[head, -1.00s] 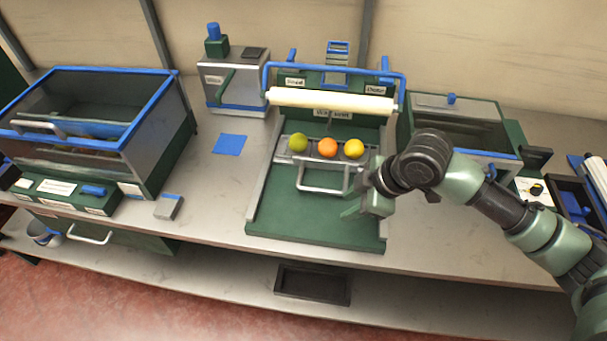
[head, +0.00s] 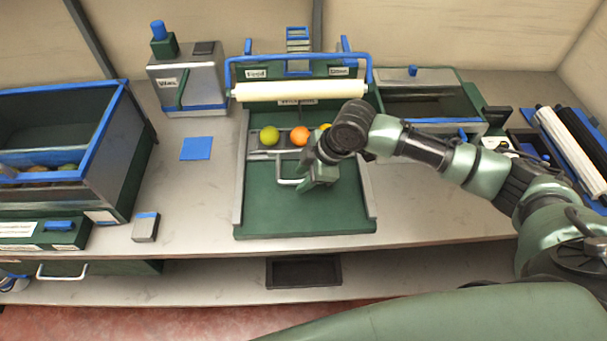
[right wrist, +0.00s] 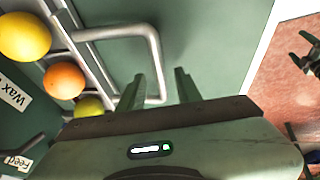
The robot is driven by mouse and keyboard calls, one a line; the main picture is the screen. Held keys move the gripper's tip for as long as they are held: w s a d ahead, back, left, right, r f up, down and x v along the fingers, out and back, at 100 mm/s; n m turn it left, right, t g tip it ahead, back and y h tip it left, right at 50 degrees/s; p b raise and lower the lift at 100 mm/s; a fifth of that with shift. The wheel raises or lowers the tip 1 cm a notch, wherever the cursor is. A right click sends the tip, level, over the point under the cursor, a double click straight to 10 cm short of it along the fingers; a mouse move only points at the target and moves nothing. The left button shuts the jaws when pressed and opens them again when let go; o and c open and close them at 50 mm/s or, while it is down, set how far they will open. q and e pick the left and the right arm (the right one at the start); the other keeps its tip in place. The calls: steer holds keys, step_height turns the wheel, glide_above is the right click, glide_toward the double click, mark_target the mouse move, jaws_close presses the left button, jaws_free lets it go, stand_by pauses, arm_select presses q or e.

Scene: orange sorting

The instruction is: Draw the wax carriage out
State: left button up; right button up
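The wax carriage (head: 284,152) is a grey tray in the green bed, just in front of the pale roller. It carries a green, an orange and a yellow fruit; my right arm partly covers the yellow one. Its grey U-shaped handle (head: 280,172) points toward the front and also shows in the right wrist view (right wrist: 154,50). My right gripper (head: 304,183) is at the handle. In the right wrist view its two fingers (right wrist: 158,90) are apart, with the handle's front bar between them; contact cannot be told. My left gripper is out of view.
The pale roller (head: 300,91) under a blue frame stands behind the carriage. The green bed (head: 300,212) is clear in front of the handle. A blue-rimmed bin (head: 100,135) stands left, a grey-green box (head: 430,104) right. A blue square (head: 196,148) lies on the counter.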

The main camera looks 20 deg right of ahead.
steer(key=shift+d, duration=0.1)
jaws_close()
stand_by(1.3)
